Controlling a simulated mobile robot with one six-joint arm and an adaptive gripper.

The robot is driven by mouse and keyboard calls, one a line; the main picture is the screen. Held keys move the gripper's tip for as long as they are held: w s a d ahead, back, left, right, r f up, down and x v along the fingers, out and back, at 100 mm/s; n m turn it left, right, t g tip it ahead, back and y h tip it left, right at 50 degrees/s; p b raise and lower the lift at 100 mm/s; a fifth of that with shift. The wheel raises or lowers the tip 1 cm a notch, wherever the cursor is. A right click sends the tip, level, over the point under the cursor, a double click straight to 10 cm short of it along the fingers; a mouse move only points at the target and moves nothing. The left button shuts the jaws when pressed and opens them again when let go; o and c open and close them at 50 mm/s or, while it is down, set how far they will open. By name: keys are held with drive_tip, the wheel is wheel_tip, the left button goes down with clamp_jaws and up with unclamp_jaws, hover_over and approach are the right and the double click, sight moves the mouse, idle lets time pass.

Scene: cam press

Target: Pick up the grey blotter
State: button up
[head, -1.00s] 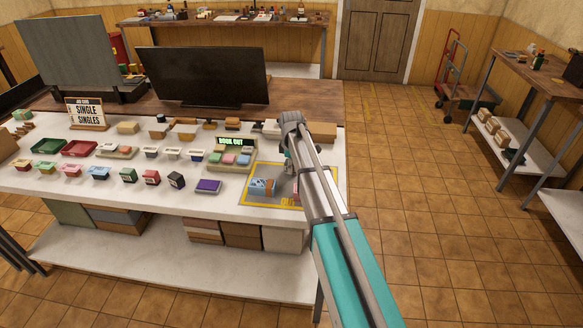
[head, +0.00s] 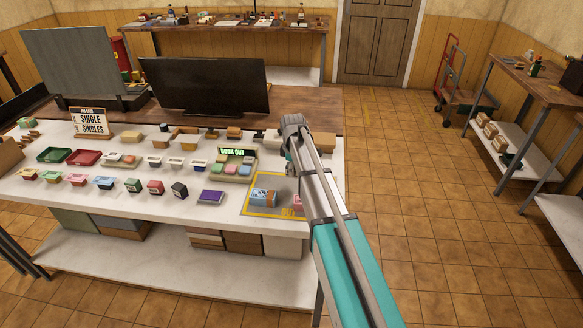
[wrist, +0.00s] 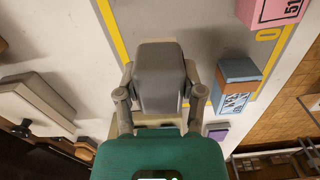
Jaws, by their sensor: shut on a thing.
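The grey blotter (wrist: 160,75), a dark grey block with rounded edges, is in the middle of the wrist view. My gripper (wrist: 160,92) is shut on it, with one finger on each side. In the head view my own arm hides most of the gripper and the blotter, over the right end of the white table. How high the blotter is above the table is hard to tell.
A yellow-edged grey mat (head: 247,210) lies at the table's right end. A blue-and-brown block (head: 263,197) and a pink block (wrist: 275,10) stand on it. A purple-topped block (head: 210,197) lies left of the mat. A dark screen (head: 205,85) stands behind.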

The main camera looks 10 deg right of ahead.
drive_tip(key=s+r+p, duration=0.7)
drive_tip(key=s+r, duration=0.1)
drive_tip(key=s, duration=0.4)
drive_tip(key=shift+s+d, duration=0.25)
drive_tip(key=shift+d, duration=0.2)
drive_tip(key=shift+r, duration=0.1)
drive_tip(key=o, duration=0.6)
drive_tip(key=c, duration=0.3)
drive_tip(key=w+a, duration=0.2)
drive_tip(key=a, duration=0.2)
drive_tip(key=w+a+f+b, duration=0.1)
drive_tip(key=w+a, duration=0.1)
drive_tip(key=a, duration=0.2)
drive_tip(key=w+a+f, duration=0.1)
drive_tip(key=w+a, duration=0.1)
drive_tip(key=a, duration=0.2)
drive_tip(key=shift+a+b, duration=0.4)
drive_tip(key=shift+c, duration=0.2)
